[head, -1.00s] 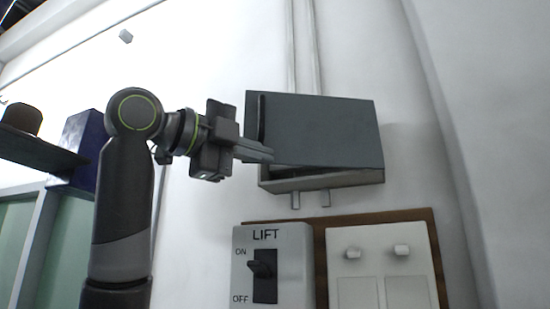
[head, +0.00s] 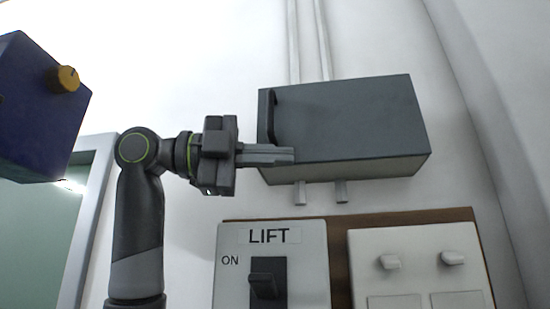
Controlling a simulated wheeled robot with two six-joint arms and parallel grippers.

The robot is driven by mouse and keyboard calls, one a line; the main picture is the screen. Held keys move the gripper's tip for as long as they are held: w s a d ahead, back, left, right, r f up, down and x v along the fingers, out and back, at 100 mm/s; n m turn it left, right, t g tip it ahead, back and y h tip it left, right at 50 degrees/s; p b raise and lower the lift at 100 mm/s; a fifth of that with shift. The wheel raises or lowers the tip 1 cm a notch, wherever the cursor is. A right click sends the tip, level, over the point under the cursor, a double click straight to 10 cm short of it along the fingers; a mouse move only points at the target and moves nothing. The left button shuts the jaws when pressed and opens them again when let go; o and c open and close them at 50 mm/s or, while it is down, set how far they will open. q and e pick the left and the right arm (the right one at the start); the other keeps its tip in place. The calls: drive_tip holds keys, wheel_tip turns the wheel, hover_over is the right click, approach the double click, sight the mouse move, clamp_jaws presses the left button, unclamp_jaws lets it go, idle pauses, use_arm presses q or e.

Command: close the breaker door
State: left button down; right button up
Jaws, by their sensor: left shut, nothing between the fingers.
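The breaker box's dark grey door (head: 350,118) is in the upper right of the head view. It lies flat against the box body (head: 370,168), with no gap that I can see. A black handle (head: 269,117) runs down its left edge. My left gripper (head: 292,155) is shut and empty. Its fingertips are over the lower left corner of the door, just below the handle; I cannot tell whether they touch it. My right gripper is not in view.
Below the box are a LIFT switch (head: 270,275) with a black lever and a white panel (head: 420,270) with two knobs, on a brown board (head: 340,250). A blue box with a yellow knob (head: 64,79) is at the upper left. Two pipes rise above the box.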

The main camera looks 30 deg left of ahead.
use_arm(q)
drive_tip(key=shift+a, duration=0.15)
idle(0.4)
drive_tip(key=b+v, duration=0.2)
drive_tip(key=v, duration=0.5)
drive_tip(key=shift+s+a, duration=0.2)
drive_tip(key=shift+s, duration=0.05)
drive_tip(key=shift+w, duration=0.1)
